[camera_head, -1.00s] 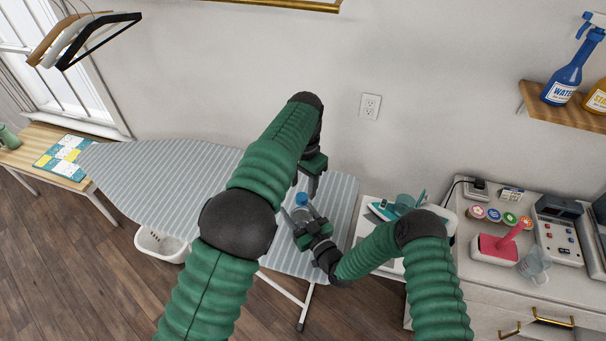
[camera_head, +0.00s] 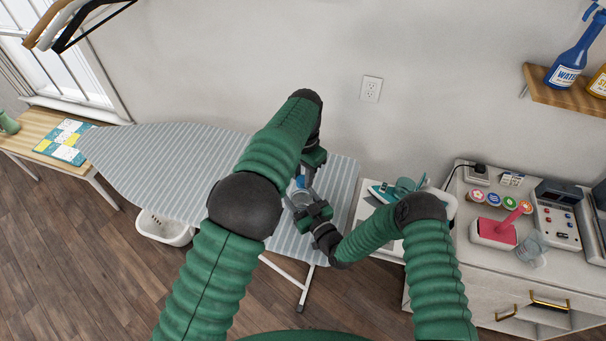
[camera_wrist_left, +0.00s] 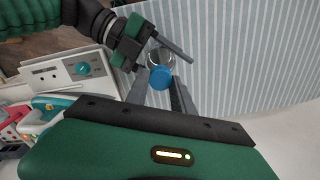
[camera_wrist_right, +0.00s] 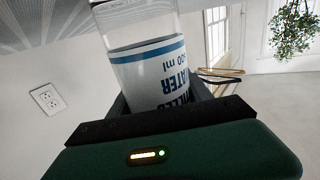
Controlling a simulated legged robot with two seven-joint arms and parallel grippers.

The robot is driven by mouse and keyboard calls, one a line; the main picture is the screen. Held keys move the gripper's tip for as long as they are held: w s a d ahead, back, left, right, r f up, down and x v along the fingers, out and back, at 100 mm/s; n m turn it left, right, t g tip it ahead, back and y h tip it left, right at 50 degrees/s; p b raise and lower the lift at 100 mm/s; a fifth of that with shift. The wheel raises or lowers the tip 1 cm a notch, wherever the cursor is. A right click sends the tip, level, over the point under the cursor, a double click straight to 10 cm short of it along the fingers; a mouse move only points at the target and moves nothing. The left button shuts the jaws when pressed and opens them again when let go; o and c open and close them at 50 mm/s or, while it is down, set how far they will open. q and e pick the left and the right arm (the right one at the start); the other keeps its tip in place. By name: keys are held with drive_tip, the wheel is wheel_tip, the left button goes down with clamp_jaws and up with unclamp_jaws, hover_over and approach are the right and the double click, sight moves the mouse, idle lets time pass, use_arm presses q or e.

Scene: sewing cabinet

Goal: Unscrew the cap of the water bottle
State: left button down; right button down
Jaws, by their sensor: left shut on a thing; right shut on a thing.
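The water bottle (camera_head: 301,198) is clear with a blue-and-white label and stands over the right end of the ironing board. Its label shows upside down in the right wrist view (camera_wrist_right: 150,70). My right gripper (camera_head: 303,206) is shut on the bottle's body from the front right. The blue cap (camera_wrist_left: 160,77) is on top of the bottle. My left gripper (camera_head: 302,180) reaches down from above and is shut on the cap, one finger on each side. In the head view my left gripper partly hides the cap. I cannot tell whether the bottle touches the board.
The striped ironing board (camera_head: 190,165) is clear to the left. An iron (camera_head: 395,189) lies on a white stand to the right. The wall is behind.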

use_arm(q)
drive_tip(key=n, duration=0.3)
drive_tip(key=shift+n, duration=0.3)
drive_tip(key=shift+s+r, duration=0.1)
drive_tip(key=shift+d+r, duration=0.1)
drive_tip(key=shift+r, duration=1)
